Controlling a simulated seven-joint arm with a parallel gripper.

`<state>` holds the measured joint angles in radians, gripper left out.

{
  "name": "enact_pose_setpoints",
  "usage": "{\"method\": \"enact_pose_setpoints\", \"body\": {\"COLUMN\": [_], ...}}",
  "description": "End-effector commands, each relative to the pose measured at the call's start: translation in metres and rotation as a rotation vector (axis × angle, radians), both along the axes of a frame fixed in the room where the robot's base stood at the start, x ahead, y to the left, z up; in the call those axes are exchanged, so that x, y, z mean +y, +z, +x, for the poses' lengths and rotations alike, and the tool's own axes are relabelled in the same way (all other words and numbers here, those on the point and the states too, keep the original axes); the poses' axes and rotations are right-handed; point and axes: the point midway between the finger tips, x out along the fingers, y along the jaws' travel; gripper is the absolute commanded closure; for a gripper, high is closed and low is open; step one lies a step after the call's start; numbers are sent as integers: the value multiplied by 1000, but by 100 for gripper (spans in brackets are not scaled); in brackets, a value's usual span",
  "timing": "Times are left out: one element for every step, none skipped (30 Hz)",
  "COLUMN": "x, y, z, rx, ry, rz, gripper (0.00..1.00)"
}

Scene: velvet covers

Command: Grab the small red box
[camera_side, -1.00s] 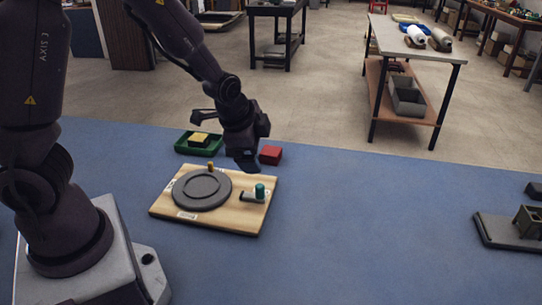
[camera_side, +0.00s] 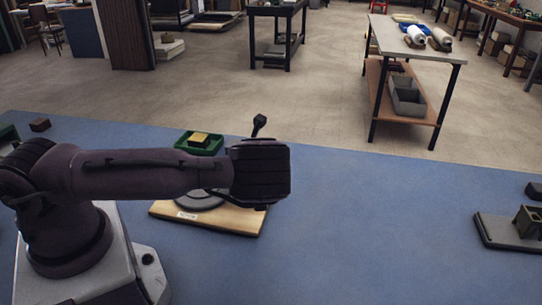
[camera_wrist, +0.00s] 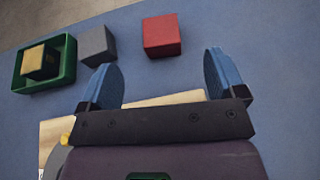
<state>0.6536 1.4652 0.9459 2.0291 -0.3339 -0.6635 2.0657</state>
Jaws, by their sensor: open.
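The small red box (camera_wrist: 161,35) sits on the blue table in the wrist view, ahead of my gripper and between the lines of its two fingers. My gripper (camera_wrist: 160,75) is open, with blue fingertips spread apart and nothing between them. The box is apart from both fingers. In the side view my arm and wrist (camera_side: 262,170) hide the red box, and the fingers cannot be made out there.
A green tray (camera_side: 218,147) holds a yellow block (camera_side: 199,139). A grey block (camera_wrist: 97,45) stands between the tray and the red box. A wooden board (camera_side: 235,222) with a grey disc lies under my arm. The table's right middle is clear.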

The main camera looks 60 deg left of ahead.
Motion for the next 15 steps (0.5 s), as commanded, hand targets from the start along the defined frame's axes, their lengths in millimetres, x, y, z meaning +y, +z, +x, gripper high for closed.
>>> {"method": "enact_pose_setpoints", "body": {"x": [6,10,15,18,21,26,29,32,35,36,38,40,41,42,43], "y": [-3,-5,-8,-11,-13,-16,-18,-20,-22,-24,-25,-26,-27,-27,-28], "z": [5,9,14,18,23,28,31,35,39,41,44,46,47,48,49], "rx": [0,0,-1,0,-1,-1,-1,0,0,0,0,0,-1,1,1], "ry": [3,4,6,6,5,5,7,7,7,6,6,6,6,7,7], "rz": [2,0,-1,-2,-2,-2,-3,-3,-3,-3,-4,-4,-4,-4,-4], "gripper": [11,11,11,11,11,11,11,11,11,11,11,11,11,11,11]}}
